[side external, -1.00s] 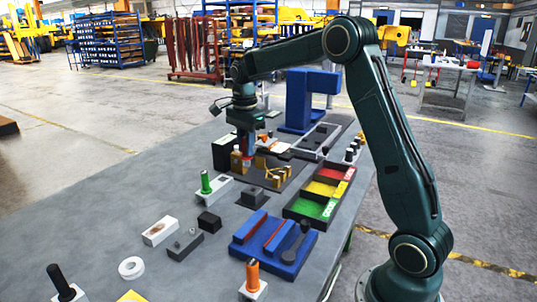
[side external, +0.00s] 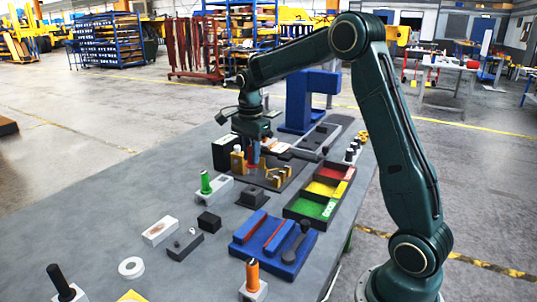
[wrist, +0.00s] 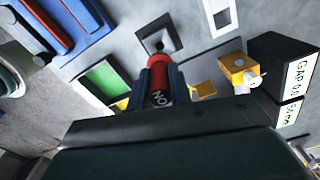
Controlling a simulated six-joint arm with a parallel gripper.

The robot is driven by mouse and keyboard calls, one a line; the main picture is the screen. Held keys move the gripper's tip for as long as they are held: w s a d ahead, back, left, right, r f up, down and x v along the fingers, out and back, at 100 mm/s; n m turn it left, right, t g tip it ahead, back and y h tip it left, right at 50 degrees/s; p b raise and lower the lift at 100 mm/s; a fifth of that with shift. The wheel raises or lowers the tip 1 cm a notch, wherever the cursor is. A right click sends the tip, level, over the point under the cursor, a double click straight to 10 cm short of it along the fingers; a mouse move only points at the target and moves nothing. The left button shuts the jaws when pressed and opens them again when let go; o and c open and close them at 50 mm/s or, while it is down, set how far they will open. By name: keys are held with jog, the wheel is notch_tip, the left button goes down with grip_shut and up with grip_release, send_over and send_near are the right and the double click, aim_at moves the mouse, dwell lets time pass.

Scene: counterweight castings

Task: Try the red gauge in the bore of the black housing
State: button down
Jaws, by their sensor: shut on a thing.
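My gripper (wrist: 158,84) is shut on the red gauge (wrist: 157,65), with a blue-grey finger on each side of it. The gauge is a red cylinder with a dark lettered end. In the side view the red gauge (side external: 254,153) hangs below my gripper (side external: 254,146), over the dark fixture area. A dark square block with a raised or recessed centre (wrist: 160,31) lies just beyond the gauge in the wrist view. It seems to be the dark block (side external: 252,196) in the side view. I cannot tell whether it is the black housing, or whether the gauge touches anything.
A yellow block (wrist: 238,68) and a black labelled box (wrist: 285,62) are close on the right in the wrist view.

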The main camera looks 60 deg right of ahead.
aim_at(252, 168)
jog(key=shift+f, duration=2.05)
jog(key=shift+f, duration=0.7)
dwell(2.5)
jog(key=shift+r, duration=0.45)
dwell(0.4)
jog(key=shift+f, duration=0.25)
dwell(1.6)
